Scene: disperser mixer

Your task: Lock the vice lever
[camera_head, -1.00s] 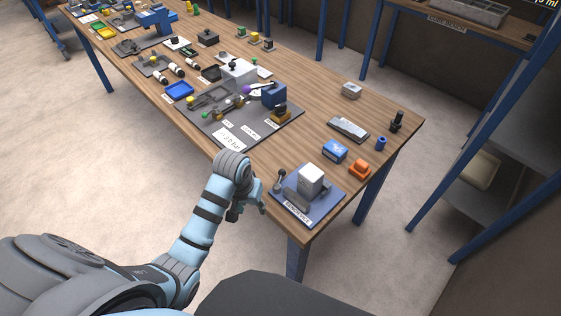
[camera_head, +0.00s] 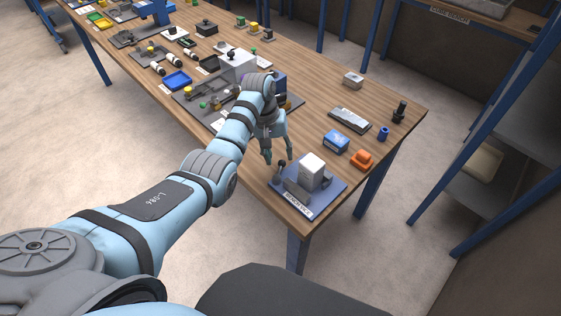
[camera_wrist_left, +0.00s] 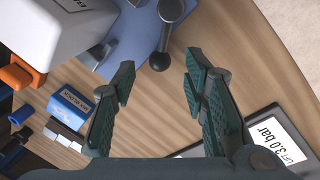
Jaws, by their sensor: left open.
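The bench vice stands on a blue base plate (camera_head: 325,202) at the table's front corner, with a pale block (camera_head: 312,165) between its grey jaws. The vice lever (camera_head: 279,172) is at the plate's left side. In the left wrist view the lever (camera_wrist_left: 166,38) ends in a dark ball knob. My left gripper (camera_head: 279,160) is open and empty, pointing down just above and behind the lever. In the left wrist view its fingers (camera_wrist_left: 160,78) are spread, with the knob just beyond and between the tips. No contact is visible. My right gripper is not in view.
A blue box (camera_head: 336,141), an orange part (camera_head: 361,159) and a small blue cylinder (camera_head: 383,133) stand behind the vice. A grey tray-like plate (camera_head: 350,120) lies farther back. A dark panel with a "3.0 bar" display (camera_wrist_left: 275,140) is near the gripper.

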